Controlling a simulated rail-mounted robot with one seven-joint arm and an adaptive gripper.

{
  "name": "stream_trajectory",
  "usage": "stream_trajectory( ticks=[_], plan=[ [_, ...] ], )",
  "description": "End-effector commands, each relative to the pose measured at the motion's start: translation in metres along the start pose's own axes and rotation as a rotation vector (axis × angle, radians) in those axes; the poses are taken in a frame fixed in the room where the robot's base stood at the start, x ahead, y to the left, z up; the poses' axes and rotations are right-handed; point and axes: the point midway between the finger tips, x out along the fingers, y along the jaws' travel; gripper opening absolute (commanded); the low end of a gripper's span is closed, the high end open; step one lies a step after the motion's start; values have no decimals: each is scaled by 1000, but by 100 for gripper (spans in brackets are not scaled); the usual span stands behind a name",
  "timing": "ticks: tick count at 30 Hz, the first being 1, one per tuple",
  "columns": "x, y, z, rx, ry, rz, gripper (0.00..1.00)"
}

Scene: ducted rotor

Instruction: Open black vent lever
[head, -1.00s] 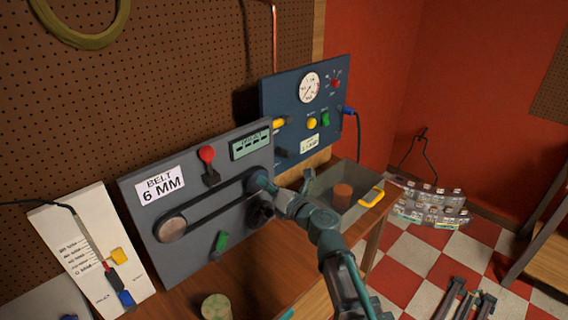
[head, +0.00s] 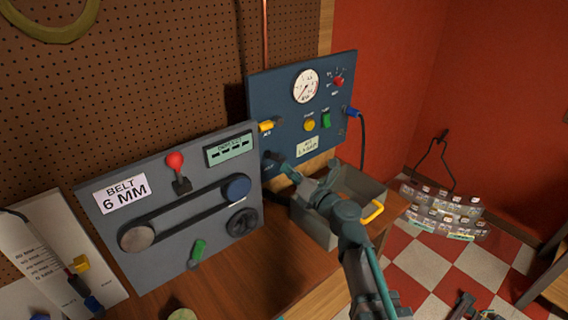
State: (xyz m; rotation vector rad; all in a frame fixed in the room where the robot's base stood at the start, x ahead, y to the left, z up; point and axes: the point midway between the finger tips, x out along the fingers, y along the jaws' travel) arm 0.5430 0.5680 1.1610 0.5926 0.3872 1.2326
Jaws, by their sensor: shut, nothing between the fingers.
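The blue panel (head: 335,85) stands at the back with a round gauge (head: 306,87), a yellow lever (head: 266,126) on its left edge, a yellow button, a green switch and a red knob. My gripper (head: 273,157) is at the panel's lower left corner, small and dark, with its fingers shut and empty. I cannot make out a black vent lever clearly; that corner is partly covered by my gripper. I cannot tell whether the gripper touches anything there.
The grey belt panel (head: 215,190) stands to the left with a red-knobbed lever (head: 175,161), a green lever (head: 198,250) and a black handwheel (head: 242,222). A grey metal bin (head: 312,226) with a yellow handle (head: 372,212) sits below my arm.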

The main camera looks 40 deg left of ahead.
Motion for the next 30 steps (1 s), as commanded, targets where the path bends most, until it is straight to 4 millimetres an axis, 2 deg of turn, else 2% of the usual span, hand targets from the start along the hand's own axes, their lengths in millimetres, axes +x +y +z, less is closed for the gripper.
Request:
stream_trajectory(
  ticks=[1,11,18,25,30],
  plan=[
    [-1,-7,-10,0,1,0,0],
    [-2,-33,-42,0,0,0,0],
    [-4,-56,-72,0,0,0,0],
    [-2,-62,-80,0,0,0,0],
    [9,-62,-78,0,0,0,0]
  ],
)
